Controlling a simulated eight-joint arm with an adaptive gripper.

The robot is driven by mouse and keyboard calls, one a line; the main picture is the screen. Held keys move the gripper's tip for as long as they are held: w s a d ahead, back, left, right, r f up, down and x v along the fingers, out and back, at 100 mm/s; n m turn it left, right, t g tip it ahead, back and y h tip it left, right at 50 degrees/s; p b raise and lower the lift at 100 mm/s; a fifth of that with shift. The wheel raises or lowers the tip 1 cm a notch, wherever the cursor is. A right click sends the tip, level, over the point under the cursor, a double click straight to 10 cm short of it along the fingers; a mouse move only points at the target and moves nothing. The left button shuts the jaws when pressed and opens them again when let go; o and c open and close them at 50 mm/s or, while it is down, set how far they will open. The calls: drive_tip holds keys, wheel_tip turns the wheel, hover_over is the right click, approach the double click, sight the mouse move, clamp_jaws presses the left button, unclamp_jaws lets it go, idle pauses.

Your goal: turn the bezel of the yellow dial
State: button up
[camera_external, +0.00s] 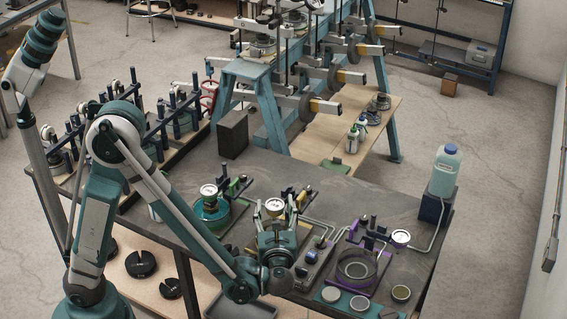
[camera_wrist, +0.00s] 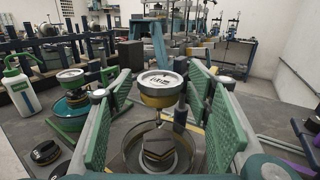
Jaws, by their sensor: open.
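In the external view the dial (camera_external: 274,207) is at the middle station of the bench, just beyond my gripper. My gripper (camera_wrist: 162,98) is open, with one green ribbed finger pad on each side of the dial in the wrist view. I see no contact with the bezel; the exact depth between fingertips and dial is hard to tell. In the external view my gripper (camera_external: 277,238) hides the lower part of this station.
A green station with a gauge (camera_external: 208,190) stands to the left, and a purple station (camera_external: 357,268) with a gauge (camera_external: 400,237) to the right. A bottle (camera_external: 445,168) stands at the bench's right end. The bench's back middle is mostly clear.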

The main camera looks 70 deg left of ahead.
sight(270, 210)
drive_tip(key=shift+d, duration=0.1)
drive_tip(key=v, duration=1.1)
drive_tip(key=shift+d, duration=0.35)
drive_tip(key=shift+s, duration=0.1)
drive_tip(key=a+m+t, duration=0.1)
drive_tip(key=a+t, duration=0.1)
drive_tip(key=a+m+t+h, duration=0.1)
drive_tip(key=a, duration=0.1)
drive_tip(key=a+m+t+h, duration=0.1)
drive_tip(key=a+m+t, duration=0.1)
drive_tip(key=shift+s+r+t, duration=0.3)
drive_tip(key=shift+s+r, duration=0.05)
drive_tip(key=shift+s+a+m+t+h, duration=0.4)
drive_tip(key=shift+m+t+h, duration=0.2)
drive_tip(key=shift+t+h, duration=0.2)
drive_tip(key=shift+s+a+m+t+h, duration=0.1)
drive_tip(key=shift+s+m+t+h, duration=0.15)
drive_tip(key=shift+m+t+h, duration=0.2)
drive_tip(key=shift+w+a, duration=0.15)
